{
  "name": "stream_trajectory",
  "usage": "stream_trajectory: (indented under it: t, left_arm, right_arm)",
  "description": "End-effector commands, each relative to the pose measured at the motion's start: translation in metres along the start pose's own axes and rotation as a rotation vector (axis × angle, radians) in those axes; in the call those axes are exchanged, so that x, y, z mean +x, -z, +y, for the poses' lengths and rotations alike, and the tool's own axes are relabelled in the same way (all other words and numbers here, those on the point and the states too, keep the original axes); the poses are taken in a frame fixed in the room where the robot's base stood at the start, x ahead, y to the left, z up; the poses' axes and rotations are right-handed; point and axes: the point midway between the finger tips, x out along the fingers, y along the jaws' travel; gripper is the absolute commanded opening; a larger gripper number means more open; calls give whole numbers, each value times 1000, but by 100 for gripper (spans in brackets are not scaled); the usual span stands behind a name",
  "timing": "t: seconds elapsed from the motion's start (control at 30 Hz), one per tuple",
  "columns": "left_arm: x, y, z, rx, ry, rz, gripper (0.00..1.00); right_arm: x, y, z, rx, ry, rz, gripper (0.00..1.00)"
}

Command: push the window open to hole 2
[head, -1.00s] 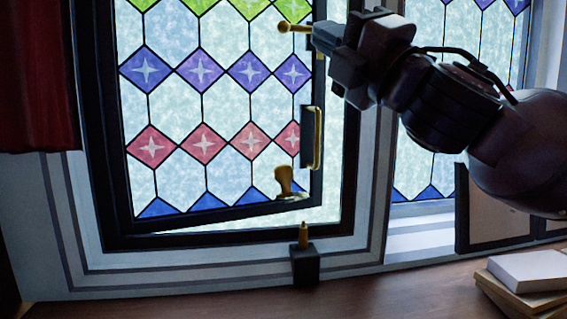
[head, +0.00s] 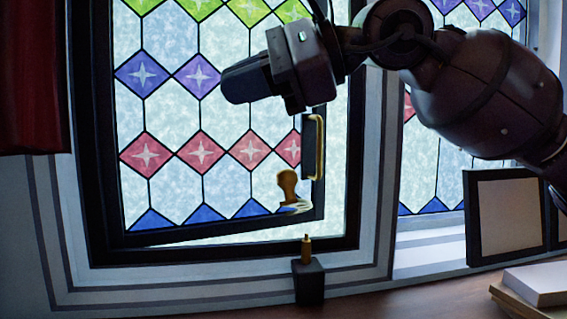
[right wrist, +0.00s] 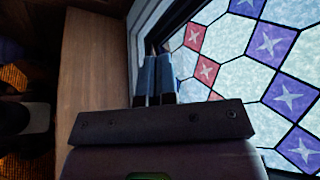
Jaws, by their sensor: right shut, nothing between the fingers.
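The window (head: 215,120) is a dark-framed sash with coloured diamond panes. Its lower edge slants away from the outer frame, so it stands a little ajar at the right. A dark handle with a brass grip (head: 318,147) is on its right edge. A brass knob (head: 287,184) sits low on the sash, and a brass pin on a black block (head: 309,282) stands below. I cannot make out any holes. My right gripper (head: 232,88) is shut and empty in front of the upper panes; contact is unclear. The right wrist view shows its fingers (right wrist: 155,75) beside the panes. My left gripper is out of view.
A red curtain (head: 35,80) hangs at the left. A wooden surface (head: 400,300) runs below the window, with a stack of books (head: 540,284) at the right. Dark-framed panels (head: 510,215) lean behind the books.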

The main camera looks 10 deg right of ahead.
Motion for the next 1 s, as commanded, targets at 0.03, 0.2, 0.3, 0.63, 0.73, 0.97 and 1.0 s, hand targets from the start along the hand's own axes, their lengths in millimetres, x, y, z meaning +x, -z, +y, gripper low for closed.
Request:
stream_trajectory:
  t: [0.03, 0.2, 0.3, 0.63, 0.73, 0.97, 1.0]
  left_arm:
    - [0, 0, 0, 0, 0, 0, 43]
    - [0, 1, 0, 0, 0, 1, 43]
    - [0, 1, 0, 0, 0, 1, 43]
    - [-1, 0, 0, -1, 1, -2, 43]
    - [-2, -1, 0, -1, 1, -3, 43]
    - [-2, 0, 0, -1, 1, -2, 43]
    - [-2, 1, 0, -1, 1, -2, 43]
  right_arm:
    - [-1, 16, -4, -39, 5, 90, 0]
    - [-15, 70, -20, -141, 26, 413, 0]
    - [-30, 98, -29, -178, 35, 601, 0]
    - [-72, 141, -33, -201, 2, 965, 0]
    - [-74, 145, -31, -201, -14, 985, 0]
    - [-60, 165, -32, -203, -19, 984, 0]
    - [-56, 170, -33, -203, -18, 983, 0]
